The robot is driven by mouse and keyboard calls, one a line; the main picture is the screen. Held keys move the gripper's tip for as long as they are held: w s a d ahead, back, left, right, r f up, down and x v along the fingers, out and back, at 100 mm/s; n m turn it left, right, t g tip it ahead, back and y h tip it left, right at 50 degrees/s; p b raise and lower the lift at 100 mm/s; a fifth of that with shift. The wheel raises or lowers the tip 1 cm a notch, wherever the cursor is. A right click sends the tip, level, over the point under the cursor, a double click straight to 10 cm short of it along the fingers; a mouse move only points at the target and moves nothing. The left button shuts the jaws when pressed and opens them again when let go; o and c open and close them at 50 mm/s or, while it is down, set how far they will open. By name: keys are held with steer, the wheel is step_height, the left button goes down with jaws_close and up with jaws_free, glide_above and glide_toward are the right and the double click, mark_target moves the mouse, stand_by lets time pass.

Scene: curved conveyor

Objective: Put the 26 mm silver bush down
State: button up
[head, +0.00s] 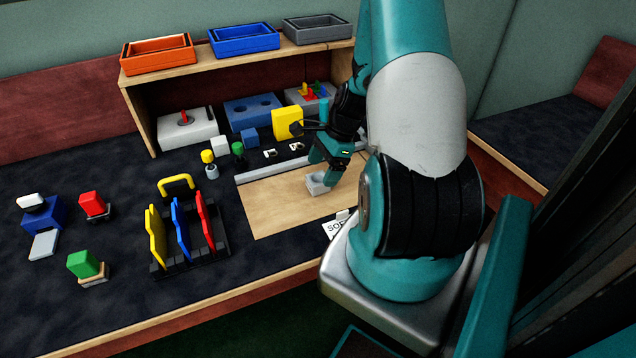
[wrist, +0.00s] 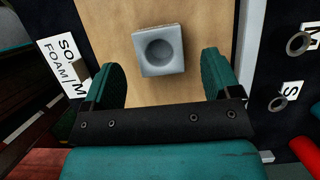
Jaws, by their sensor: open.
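My gripper (head: 326,163) is open over the wooden board, and its two fingers stand wide apart in the wrist view (wrist: 158,75). A pale grey square block (head: 317,182) with a round hollow sits on the board; in the wrist view the block (wrist: 147,66) appears between the fingertips, with gaps on both sides. The hollow looks empty. Two silver ring-shaped bushes show at the right in the wrist view: one (wrist: 299,43) by a cut-off label, one (wrist: 277,104) by a label "S". I cannot tell which is 26 mm.
The wooden board (head: 270,206) has bare room left of the block. A rack (head: 190,262) with coloured plates stands at left. Behind are a yellow block (head: 286,123) and a shelf (head: 225,66) with trays on top.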

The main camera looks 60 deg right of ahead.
mark_target(319, 176)
steer(key=shift+x, duration=1.55)
steer(key=c, duration=1.2)
steer(key=shift+r, duration=0.1)
